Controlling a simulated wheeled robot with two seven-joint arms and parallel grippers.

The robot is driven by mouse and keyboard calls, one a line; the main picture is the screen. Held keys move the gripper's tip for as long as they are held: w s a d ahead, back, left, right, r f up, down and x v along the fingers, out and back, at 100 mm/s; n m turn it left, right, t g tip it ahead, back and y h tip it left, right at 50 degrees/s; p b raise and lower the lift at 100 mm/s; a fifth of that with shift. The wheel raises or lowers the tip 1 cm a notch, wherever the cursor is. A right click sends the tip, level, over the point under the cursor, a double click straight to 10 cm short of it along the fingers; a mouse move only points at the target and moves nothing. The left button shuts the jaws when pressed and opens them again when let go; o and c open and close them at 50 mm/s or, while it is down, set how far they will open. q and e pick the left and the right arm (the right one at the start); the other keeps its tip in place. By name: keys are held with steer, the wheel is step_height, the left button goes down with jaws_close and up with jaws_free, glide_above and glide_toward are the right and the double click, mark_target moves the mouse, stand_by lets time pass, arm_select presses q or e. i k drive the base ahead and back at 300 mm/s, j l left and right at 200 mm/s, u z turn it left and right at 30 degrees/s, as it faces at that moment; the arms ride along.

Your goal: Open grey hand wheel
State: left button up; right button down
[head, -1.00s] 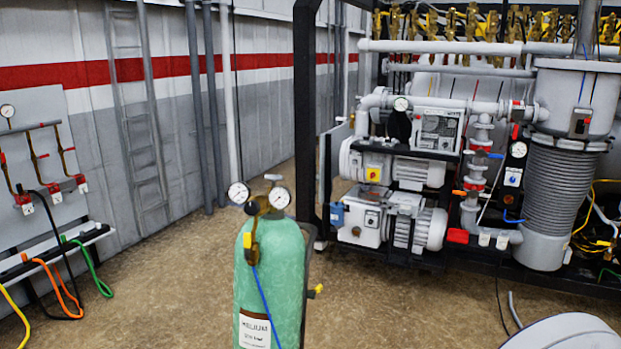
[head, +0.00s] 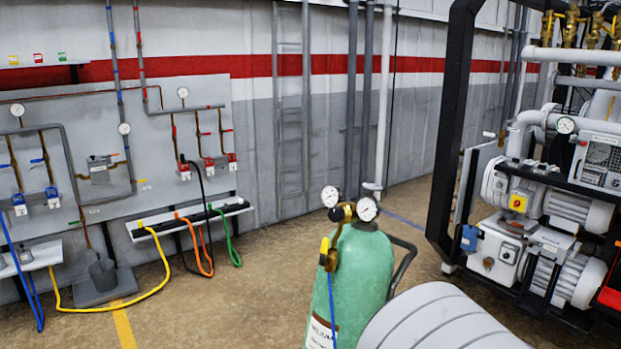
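A green helium cylinder (head: 357,275) stands on the floor at the lower middle of the head view. A brass regulator (head: 341,222) with two round gauges (head: 367,209) sits at its top. I cannot clearly make out a grey hand wheel; the gauges cover part of the cylinder's top. Neither of my grippers is in view. A large pale rounded form at the bottom right covers the cylinder's lower right side.
A black metal frame (head: 452,130) and grey pump machinery (head: 548,215) stand at the right. A wall panel (head: 85,150) with pipes and gauges is at the left. Yellow, orange and green hoses hang there, the yellow hose (head: 120,308) reaching the floor. Open floor lies left of the cylinder.

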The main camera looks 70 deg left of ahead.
mark_target(371, 188)
steer(key=i+j+u, duration=0.15)
steer(key=i+u, duration=0.2)
steer(key=i, duration=0.45)
steer(key=i+l+u, duration=0.1)
steer(key=i+u, duration=0.25)
steer(key=i, duration=0.4)
steer(key=i+u, duration=0.45)
steer(key=i+l+u, duration=0.1)
steer(key=i+u, duration=0.2)
steer(key=u, duration=0.15)
steer(key=i+l+u, duration=0.25)
steer(key=u, duration=0.2)
steer(key=i, duration=0.1)
